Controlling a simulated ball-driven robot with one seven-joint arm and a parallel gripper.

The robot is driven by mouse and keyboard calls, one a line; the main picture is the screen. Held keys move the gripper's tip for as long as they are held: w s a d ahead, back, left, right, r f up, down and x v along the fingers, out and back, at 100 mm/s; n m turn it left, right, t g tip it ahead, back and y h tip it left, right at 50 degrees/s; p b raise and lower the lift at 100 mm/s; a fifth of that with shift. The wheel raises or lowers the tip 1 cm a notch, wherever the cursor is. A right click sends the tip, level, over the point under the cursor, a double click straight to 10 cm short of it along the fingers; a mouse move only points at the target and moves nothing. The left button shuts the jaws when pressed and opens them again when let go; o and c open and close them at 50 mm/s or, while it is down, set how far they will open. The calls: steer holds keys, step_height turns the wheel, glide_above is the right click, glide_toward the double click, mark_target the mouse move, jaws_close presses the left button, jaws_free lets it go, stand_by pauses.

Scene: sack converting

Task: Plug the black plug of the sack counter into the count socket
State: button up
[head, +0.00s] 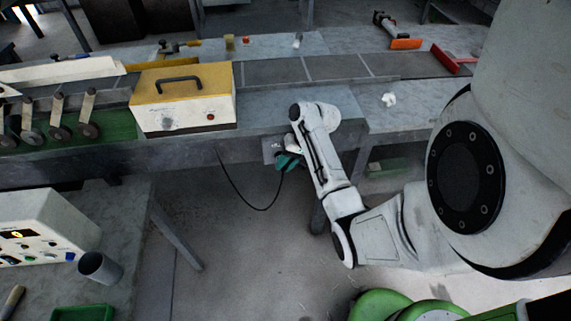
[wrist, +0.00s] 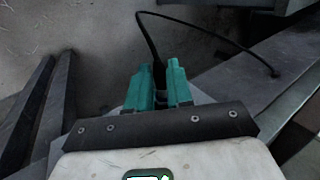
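My gripper (head: 287,161) is at the front face of the long bench, below its top edge. In the wrist view its two teal fingers (wrist: 159,86) are closed on the black plug (wrist: 160,75), of which only a dark strip shows between them. The black cable (wrist: 205,31) runs from the plug up and right to the bench side; in the head view it hangs in a loop below the bench. A light grey plate (head: 270,150) on the bench front is beside the fingers, partly covered by them. I cannot make out the socket opening or whether the plug touches it.
A white box with a yellow lid and black handle (head: 183,98) stands on the bench. Rollers (head: 88,113) are at left. A control box (head: 40,232) and a grey cup (head: 100,268) stand on the near-left table. Open floor lies below the bench.

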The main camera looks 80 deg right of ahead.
steer(key=o, duration=0.5)
steer(key=v, duration=1)
steer(key=shift+s+d+r+b, duration=0.1)
steer(key=shift+s+r+b, duration=0.05)
steer(key=shift+r+b, duration=0.2)
